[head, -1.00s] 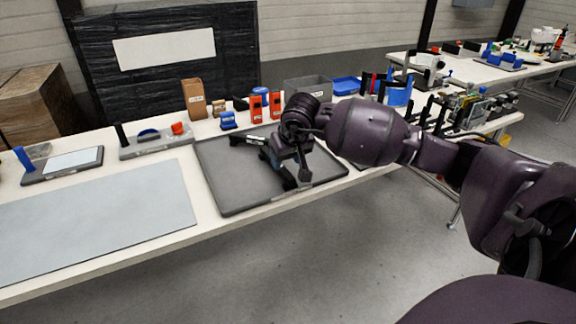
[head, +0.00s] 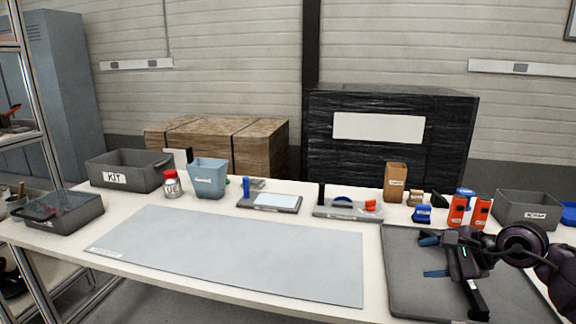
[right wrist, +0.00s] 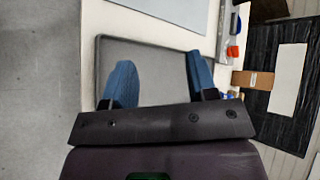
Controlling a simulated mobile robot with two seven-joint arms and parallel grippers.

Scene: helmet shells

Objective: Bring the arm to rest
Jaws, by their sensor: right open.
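My right gripper (head: 432,257) is over the dark grey tray (head: 408,300) at the right of the head view. Its two blue fingers are spread apart and point left, with nothing between them. In the right wrist view the open fingers (right wrist: 158,70) show above the empty-looking tray floor (right wrist: 150,90). The fingers look clear of the tray, but the exact height is hard to tell. The rest of my right arm runs out of the right edge of the head view. My left gripper is not in view.
Orange bottles (head: 457,211), a grey scrap bin (head: 527,210) and a brown box (head: 396,182) stand behind the tray. A grey mat (head: 235,255) lies bare at the middle left. A KIT bin (head: 125,172) and a light-blue bin (head: 207,180) stand beyond it.

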